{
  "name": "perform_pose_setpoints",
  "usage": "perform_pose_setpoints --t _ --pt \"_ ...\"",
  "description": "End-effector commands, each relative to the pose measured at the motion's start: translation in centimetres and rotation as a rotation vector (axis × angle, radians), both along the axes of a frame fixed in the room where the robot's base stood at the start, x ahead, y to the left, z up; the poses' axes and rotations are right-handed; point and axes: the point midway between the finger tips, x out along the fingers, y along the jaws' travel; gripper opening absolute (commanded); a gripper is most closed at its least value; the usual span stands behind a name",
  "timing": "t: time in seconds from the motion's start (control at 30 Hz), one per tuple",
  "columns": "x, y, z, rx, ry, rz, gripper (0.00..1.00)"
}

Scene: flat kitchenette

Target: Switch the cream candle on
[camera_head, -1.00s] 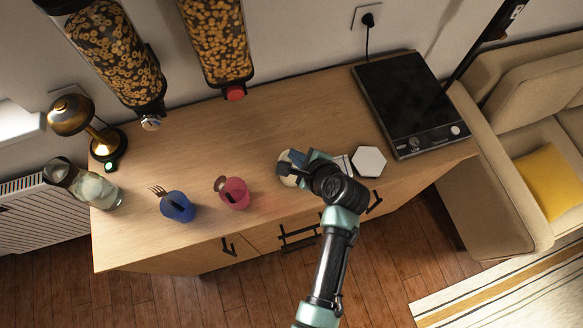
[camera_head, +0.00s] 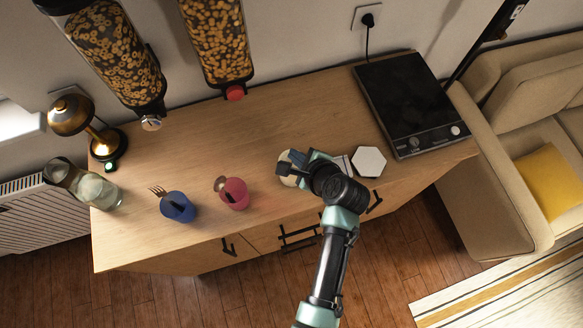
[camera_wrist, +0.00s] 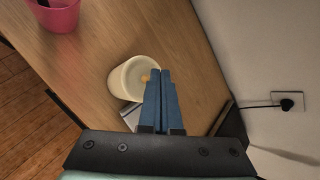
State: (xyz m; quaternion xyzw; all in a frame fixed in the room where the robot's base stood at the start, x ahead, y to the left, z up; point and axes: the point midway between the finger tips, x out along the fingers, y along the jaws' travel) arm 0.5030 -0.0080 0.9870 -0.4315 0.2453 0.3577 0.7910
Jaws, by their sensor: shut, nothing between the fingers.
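The cream candle (camera_wrist: 122,80) is a short, pale cylinder on the wooden counter, with a small yellow-orange spot at its top by my fingers in the wrist view. In the head view only its left part (camera_head: 286,168) shows, as my gripper hides the rest. My gripper (camera_head: 290,164) is shut and empty over the candle. In the wrist view the two blue fingers (camera_wrist: 160,75) are together, their tips at the candle's right side of the top. I cannot tell whether they touch it.
A white hexagonal piece (camera_head: 369,161) lies right of my gripper, before a black hob (camera_head: 408,95). A pink cup (camera_head: 235,194) and a blue cup (camera_head: 178,207) with utensils stand left. Cereal dispensers (camera_head: 222,40) hang behind. The counter's middle (camera_head: 215,130) is clear.

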Motion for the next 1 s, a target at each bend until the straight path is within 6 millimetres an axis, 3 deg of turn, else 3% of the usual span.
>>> perform_pose_setpoints --t 1.0 --pt "0.01 0.00 -0.91 -0.001 0.000 0.001 0.00"
